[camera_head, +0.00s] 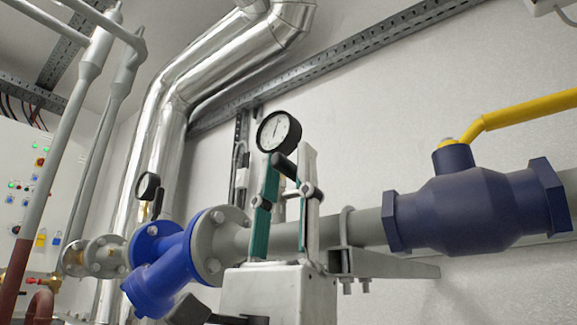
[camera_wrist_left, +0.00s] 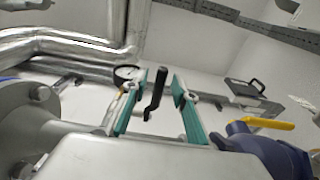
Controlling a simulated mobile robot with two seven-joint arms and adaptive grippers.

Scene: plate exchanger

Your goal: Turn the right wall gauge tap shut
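The right wall gauge (camera_head: 279,132) has a white dial and a black rim, and stands above the pipe in the head view. It also shows in the wrist view (camera_wrist_left: 126,73), partly behind a finger. Its tap has a black cranked handle (camera_wrist_left: 155,93), seen between my fingers in the wrist view. My left gripper (camera_head: 290,160) points up just below the gauge. Its green-padded fingers are apart, one on each side of the handle, with gaps visible in the wrist view (camera_wrist_left: 158,80). I cannot tell how deep the handle sits between them. My right gripper is not in view.
A second gauge (camera_head: 148,186) with a black tap handle stands at the left, above a blue strainer (camera_head: 161,262). A dark blue ball valve (camera_head: 468,211) with a yellow lever (camera_head: 520,113) is at the right. Silver pipes (camera_head: 165,110) rise behind.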

